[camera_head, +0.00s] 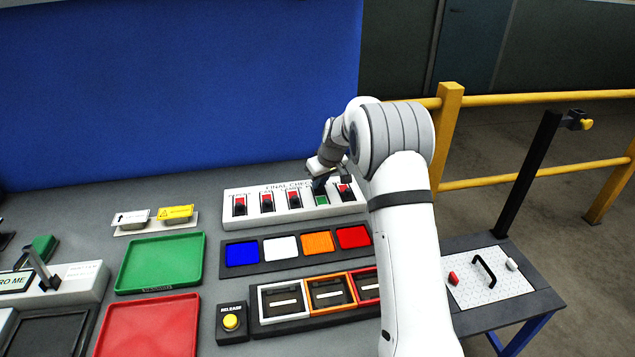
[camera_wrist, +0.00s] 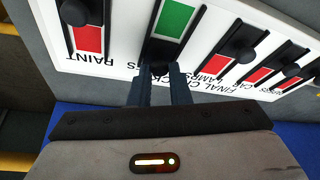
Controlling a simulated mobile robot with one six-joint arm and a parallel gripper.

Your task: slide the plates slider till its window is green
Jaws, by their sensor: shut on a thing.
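The white final check panel (camera_head: 283,215) holds a row of sliders, each with a window. The fourth slider from the left in the head view has a green window (camera_head: 321,201); that window also shows in the wrist view (camera_wrist: 175,19). Its label is mostly hidden by my fingers; only a last letter "S" shows, between the paint and lamps labels. My gripper (camera_wrist: 160,82) is shut on this slider's knob, at the label end of its slot. The knob is mostly hidden between the fingers. The paint slider's window (camera_wrist: 88,38) is red.
Four coloured squares lie in a dark strip (camera_head: 292,261) in front of the panel. A green tray (camera_head: 160,262) and a red tray (camera_head: 150,325) lie at left.

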